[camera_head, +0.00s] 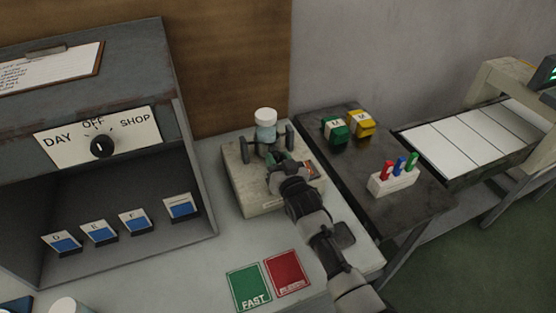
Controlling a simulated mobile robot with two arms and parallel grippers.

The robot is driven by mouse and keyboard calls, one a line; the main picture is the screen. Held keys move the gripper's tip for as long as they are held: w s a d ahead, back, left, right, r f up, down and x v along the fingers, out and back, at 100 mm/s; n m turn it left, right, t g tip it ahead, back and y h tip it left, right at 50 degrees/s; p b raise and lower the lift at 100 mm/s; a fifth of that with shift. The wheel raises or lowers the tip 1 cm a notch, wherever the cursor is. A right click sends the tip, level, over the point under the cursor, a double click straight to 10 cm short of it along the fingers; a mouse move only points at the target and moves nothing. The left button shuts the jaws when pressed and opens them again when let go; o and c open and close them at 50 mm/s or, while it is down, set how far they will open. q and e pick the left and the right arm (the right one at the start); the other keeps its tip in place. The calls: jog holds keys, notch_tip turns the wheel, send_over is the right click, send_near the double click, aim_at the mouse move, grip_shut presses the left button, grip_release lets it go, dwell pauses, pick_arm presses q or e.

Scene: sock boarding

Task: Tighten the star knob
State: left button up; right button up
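A beige block-shaped fixture (240,194) stands on the light bench. A jar with a white cap (265,116) and a pale blue body sits on it between dark upright parts. A dark part (290,135) stands right of the jar; I cannot tell if it is the star knob. My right arm reaches in from the lower right. My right gripper (277,166) is over the front of the fixture, just below the jar, and hides part of the top. A small green patch shows at its tip. Its fingers are too small to read. My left gripper is not in view.
A grey cabinet with a DAY/OFF/SHOP dial (102,146) and several blue-and-white cards stands at left. Green (248,286) and red (287,272) cards lie in front.

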jog(key=shift+c, duration=1.2)
jog(key=m, duration=0.4)
jog(key=o, duration=0.9)
jog(key=shift+s+d+f, duration=0.1)
jog(key=shift+s+d, duration=0.05)
jog(key=shift+s, duration=0.35)
jog(key=v, duration=0.9)
jog(key=shift+s, duration=0.35)
jog(key=shift+d, duration=0.1)
